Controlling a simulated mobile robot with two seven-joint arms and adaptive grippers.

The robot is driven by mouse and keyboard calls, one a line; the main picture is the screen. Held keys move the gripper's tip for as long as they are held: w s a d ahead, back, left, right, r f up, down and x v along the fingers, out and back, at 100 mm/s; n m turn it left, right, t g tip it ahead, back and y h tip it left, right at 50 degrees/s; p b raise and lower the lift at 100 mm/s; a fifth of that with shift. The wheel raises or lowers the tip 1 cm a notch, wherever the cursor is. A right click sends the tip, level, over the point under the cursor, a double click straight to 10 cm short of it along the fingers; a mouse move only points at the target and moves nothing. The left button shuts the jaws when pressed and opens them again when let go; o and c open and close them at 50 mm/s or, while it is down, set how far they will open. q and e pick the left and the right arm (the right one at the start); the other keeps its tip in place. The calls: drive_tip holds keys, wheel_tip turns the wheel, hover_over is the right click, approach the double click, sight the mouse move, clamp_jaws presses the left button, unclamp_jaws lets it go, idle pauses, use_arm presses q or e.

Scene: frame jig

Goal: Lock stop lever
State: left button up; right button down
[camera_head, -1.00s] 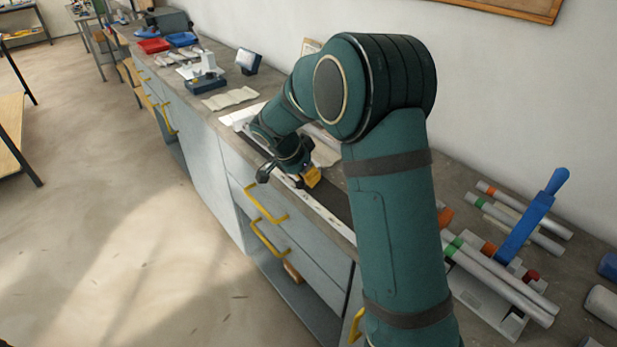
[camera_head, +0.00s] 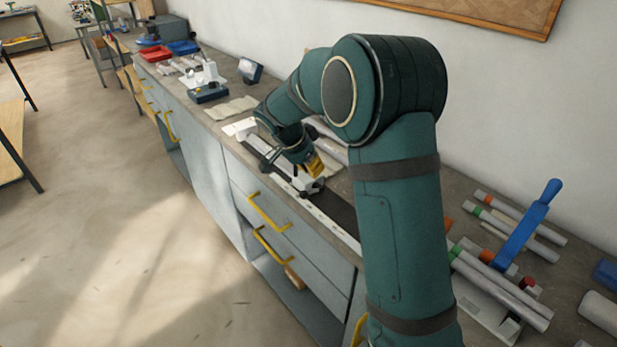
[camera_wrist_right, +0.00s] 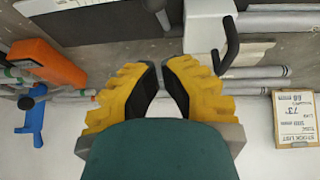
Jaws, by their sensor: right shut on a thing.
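My right gripper (camera_head: 314,167), with yellow fingers and black pads, is low over the bench rail in the head view. In the wrist view its fingers (camera_wrist_right: 168,78) are nearly together, with a narrow gap. The black stop lever (camera_wrist_right: 230,42) shows just beside the right finger; its lower end runs behind that finger, so the contact is hidden. The lever stands by a white stop block (camera_wrist_right: 205,22). In the head view the pale stop block (camera_head: 306,185), with dark knobs, is just in front of the fingers. My left gripper is not in view.
A long rail (camera_head: 325,215) runs along the bench front. On the right are grey tubes with coloured ends and a blue-handled tool (camera_head: 528,222). Red and blue trays are far back.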

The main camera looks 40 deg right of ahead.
drive_tip(key=p+v, duration=0.1)
drive_tip(key=v, duration=0.7)
drive_tip(key=m+t+y+p, duration=0.1)
drive_tip(key=t+y+p, duration=0.2)
drive_tip(key=y+p, duration=0.55)
approach(311, 191)
drive_tip(key=shift+y, duration=0.75)
drive_tip(key=f, duration=0.2)
drive_tip(key=a+f+b, duration=0.1)
drive_tip(key=f, duration=0.2)
drive_tip(key=w+f+b, duration=0.1)
drive_tip(key=f, duration=0.2)
drive_tip(key=shift+a+f, duration=0.1)
drive_tip(key=shift+a, duration=0.25)
drive_tip(key=shift+a+f+b, duration=0.35)
drive_tip(key=shift+f+b, duration=0.15)
drive_tip(key=shift+f, duration=0.15)
drive_tip(key=shift+s, duration=0.1)
